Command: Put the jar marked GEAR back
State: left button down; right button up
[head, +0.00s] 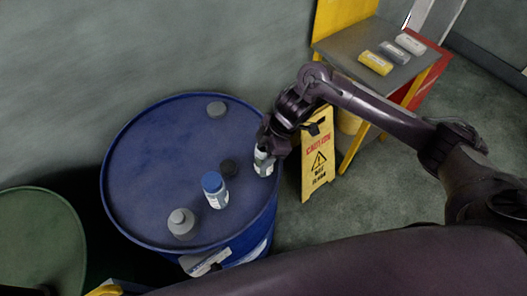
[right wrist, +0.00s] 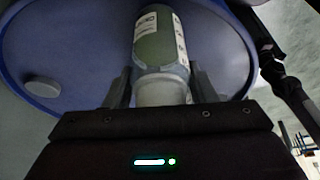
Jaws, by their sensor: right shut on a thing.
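My right gripper (head: 270,143) is shut on a green jar (head: 263,163) with a white label, over the right edge of the blue drum (head: 150,150). In the right wrist view the same jar (right wrist: 160,45) sits between the fingers (right wrist: 160,88), gripped at its pale neck end. The label's wording is too small to read, so I cannot confirm GEAR. I cannot tell whether the jar's base touches the drum top. My left gripper is not in view.
A grey-topped stand (head: 350,50) holds several small items. A green drum (head: 38,240) is at left. The drum's left top is clear.

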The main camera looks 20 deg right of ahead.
jog(key=o, duration=1.4)
jog(key=shift+o, duration=0.2)
jog(key=b+v, duration=0.1)
jog(key=v, duration=1.1)
jog(key=shift+p, duration=0.35)
